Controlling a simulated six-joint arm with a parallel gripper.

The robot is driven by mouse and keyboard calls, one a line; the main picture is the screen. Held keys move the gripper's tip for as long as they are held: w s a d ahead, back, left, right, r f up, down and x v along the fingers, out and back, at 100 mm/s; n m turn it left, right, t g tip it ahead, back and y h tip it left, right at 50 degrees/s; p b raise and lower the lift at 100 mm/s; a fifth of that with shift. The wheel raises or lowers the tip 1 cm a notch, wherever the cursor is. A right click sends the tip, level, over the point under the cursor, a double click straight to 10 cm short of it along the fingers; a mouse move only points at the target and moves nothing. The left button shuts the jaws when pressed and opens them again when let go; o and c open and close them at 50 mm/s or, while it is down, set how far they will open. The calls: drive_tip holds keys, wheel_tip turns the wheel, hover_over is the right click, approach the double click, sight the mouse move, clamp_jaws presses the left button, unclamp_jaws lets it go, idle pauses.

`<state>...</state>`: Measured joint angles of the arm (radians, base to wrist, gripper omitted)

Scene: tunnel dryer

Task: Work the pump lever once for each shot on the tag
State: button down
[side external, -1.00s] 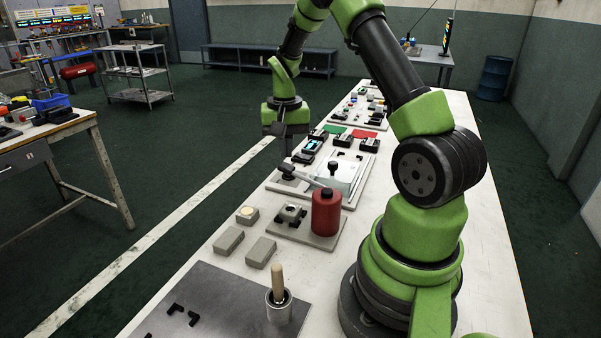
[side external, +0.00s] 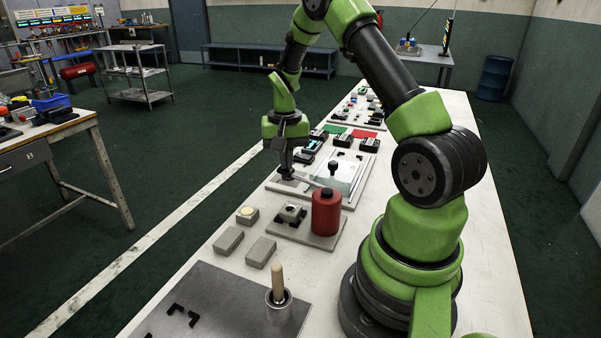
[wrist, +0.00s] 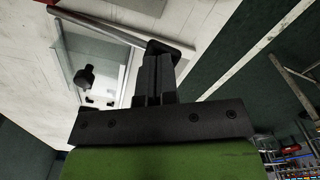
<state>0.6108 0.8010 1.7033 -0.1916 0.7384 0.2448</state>
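The pump is a red bottle (side external: 326,214) with a black cap on a grey plate. The two dark fingers are together with only a thin gap. The fingertips are at the lever's far end, seemingly touching it; I cannot tell whether they clasp it. The fingertips partly hide that end. I cannot make out a tag with a shot number.
A fixture with a pale plate (side external: 336,177) and black knob (side external: 333,167) stands just beyond the bottle. Grey blocks (side external: 260,251) and a cup with a wooden-handled tool (side external: 278,296) are nearer. The bench's right side (side external: 480,210) is clear.

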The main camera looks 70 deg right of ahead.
drive_tip(key=shift+f, duration=1.85)
drive_tip(key=shift+r, duration=4.3)
wheel_tip(320, 180, up, 4)
hover_over(287, 172)
drive_tip(key=d, duration=0.1)
drive_tip(key=shift+w+f, duration=0.2)
drive_tip(key=shift+f, duration=1.35)
drive_tip(key=shift+w+f, duration=0.15)
drive_tip(key=shift+f, duration=1.35)
drive_tip(key=shift+f, duration=0.15)
